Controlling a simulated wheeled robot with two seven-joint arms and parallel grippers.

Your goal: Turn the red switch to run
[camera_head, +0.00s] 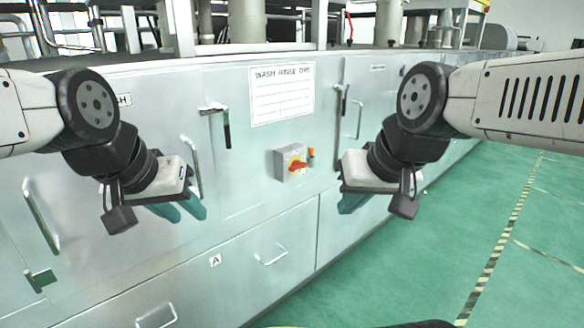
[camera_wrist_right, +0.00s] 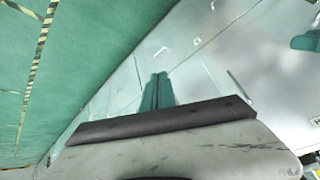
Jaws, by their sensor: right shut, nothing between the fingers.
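The red switch (camera_head: 298,167) is a red handle on a yellow plate, on the front of a small grey box (camera_head: 283,166) fixed to the steel cabinet. Its position marks are too small to read. My right gripper (camera_head: 350,204) is to the right of the switch and a little lower, apart from it. In the right wrist view its teal fingers (camera_wrist_right: 157,92) are together with nothing between them. My left gripper (camera_head: 181,209) is to the left of the switch and lower, with its teal fingers apart and empty.
The steel cabinet (camera_head: 245,205) has protruding handles, one (camera_head: 226,128) left of the switch and another (camera_head: 340,115) above right. The green floor (camera_head: 440,240) at right is clear.

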